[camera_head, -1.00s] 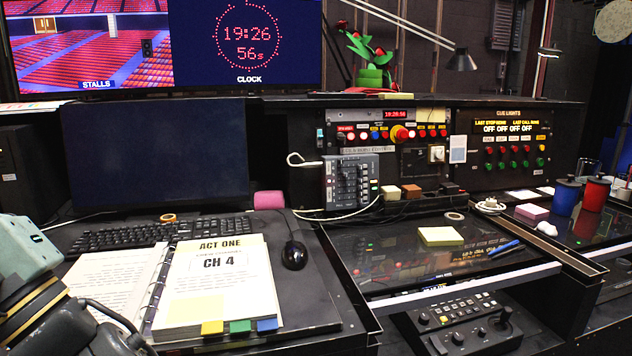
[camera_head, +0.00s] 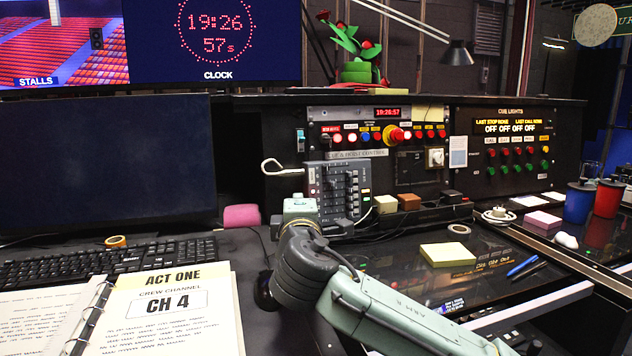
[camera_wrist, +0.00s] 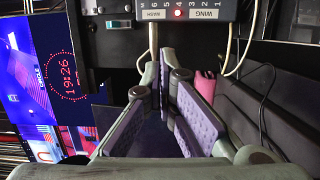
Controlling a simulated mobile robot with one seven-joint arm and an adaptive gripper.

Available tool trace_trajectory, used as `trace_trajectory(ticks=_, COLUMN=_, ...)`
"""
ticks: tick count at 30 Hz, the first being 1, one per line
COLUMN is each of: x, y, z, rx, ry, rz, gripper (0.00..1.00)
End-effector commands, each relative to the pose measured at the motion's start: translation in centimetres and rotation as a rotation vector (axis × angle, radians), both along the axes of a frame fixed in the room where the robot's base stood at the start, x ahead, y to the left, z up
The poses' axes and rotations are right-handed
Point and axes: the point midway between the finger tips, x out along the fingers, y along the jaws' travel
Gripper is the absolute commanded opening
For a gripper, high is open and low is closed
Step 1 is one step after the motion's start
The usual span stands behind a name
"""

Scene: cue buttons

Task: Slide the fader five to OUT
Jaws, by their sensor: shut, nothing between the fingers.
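The grey fader box (camera_head: 352,190) stands on the desk below the red-lit control panel, with a column of dark fader knobs on its face. I cannot pick out fader five in the head view. In the wrist view only one edge of the fader box (camera_wrist: 185,10) shows, upside down, with numbers, WASH and WING labels and a red light. My gripper (camera_wrist: 160,68) is shut and empty, its purple-padded fingers pointing toward that edge, apparently apart from it. In the head view my wrist is in front of the box's lower left, and the fingertips are mostly hidden.
White cables (camera_head: 284,166) loop beside the fader box. White and orange blocks (camera_head: 409,202) stand to its right. A keyboard (camera_head: 110,258) and open binder (camera_head: 180,310) lie left. A yellow note pad (camera_head: 447,255) lies on the glass top.

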Motion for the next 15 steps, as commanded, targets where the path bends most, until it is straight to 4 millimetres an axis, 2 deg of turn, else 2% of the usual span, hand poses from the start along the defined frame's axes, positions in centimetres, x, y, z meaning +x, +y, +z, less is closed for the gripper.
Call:
trace_trajectory(ticks=3, x=0.3, y=-1.0, z=-0.2, rx=-0.013, ry=0.007, rz=-0.024, gripper=0.00)
trace_trajectory(ticks=8, x=1.6, y=-1.0, z=-0.2, rx=-0.014, ry=0.010, rz=-0.027, gripper=0.00)
trace_trajectory(ticks=15, x=6.4, y=-0.6, z=0.0, rx=-0.014, ry=0.009, rz=-0.027, gripper=0.00)
